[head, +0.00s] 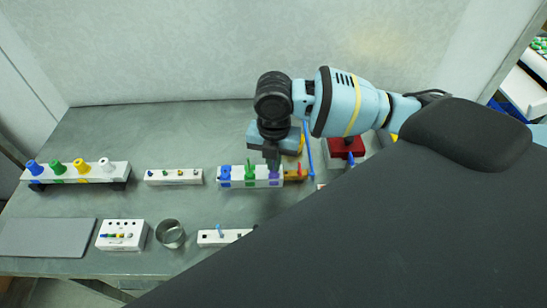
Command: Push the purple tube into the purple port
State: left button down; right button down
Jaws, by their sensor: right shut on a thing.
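My right gripper (272,162) points down, shut, over the right end of a white block (235,183) with blue, green and purple fittings. Its dark fingers reach to the purple fitting, the purple port (275,172). The purple tube is mostly hidden by the fingers; I cannot tell how deep it sits in the port. A blue piece (225,173) and a green piece (250,171) stand upright in the same block, left of the gripper. My left gripper is not in view.
A white rack (75,171) with blue, green, yellow and white pieces stands at the left. A small white strip (174,177), a grey mat (47,238), a white box (122,235), a metal cup (170,234) and a red block (346,147) are nearby. Table between them is clear.

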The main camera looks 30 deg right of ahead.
jog(key=shift+f, duration=0.35)
jog(key=c, duration=1.5)
grip_release()
jog(key=shift+r, duration=0.1)
jog(key=shift+r, duration=3.9)
